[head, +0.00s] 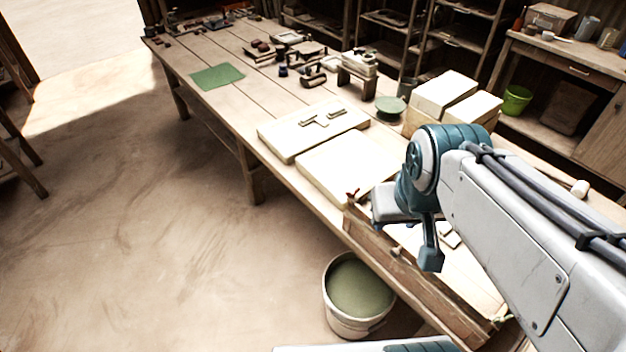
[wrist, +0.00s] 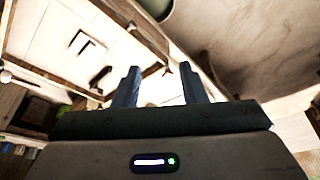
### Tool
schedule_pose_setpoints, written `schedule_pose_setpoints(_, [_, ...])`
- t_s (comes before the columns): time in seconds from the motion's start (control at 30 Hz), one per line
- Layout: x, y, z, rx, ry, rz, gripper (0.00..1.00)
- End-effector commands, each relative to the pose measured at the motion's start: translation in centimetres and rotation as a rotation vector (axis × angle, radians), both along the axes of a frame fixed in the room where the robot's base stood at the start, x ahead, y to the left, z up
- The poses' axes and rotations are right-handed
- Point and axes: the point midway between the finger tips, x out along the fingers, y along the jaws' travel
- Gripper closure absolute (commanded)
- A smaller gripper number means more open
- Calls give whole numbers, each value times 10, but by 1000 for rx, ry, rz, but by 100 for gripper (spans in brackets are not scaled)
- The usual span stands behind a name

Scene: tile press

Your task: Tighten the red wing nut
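The red wing nut (head: 352,194) is small in the head view, at the far left corner of a wooden frame (head: 408,268) on the table edge. In the wrist view it shows as a small red shape (wrist: 167,71) between the finger lines, beyond the fingertips. My gripper (wrist: 160,67) is open, its two dark fingers apart with nothing between them. In the head view my arm's end hangs over the frame, close to the right of the wing nut, and hides part of the frame. I cannot tell how tight the nut is.
Pale slabs (head: 313,130) lie on the table beyond the frame, with pale blocks (head: 445,95) behind. A bucket (head: 358,318) stands on the floor below the table edge. A green mat (head: 217,76) and small tools lie farther off. The floor at left is clear.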

Motion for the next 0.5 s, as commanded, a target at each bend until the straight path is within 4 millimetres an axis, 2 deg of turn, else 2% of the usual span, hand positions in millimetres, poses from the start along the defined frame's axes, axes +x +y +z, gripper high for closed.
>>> schedule_pose_setpoints(0.17, [22,-3,-1,-46,30,124,62])
schedule_pose_setpoints(0.27, [49,-1,-2,-97,63,306,62])
schedule_pose_setpoints(0.5, [129,4,-17,-216,147,843,62])
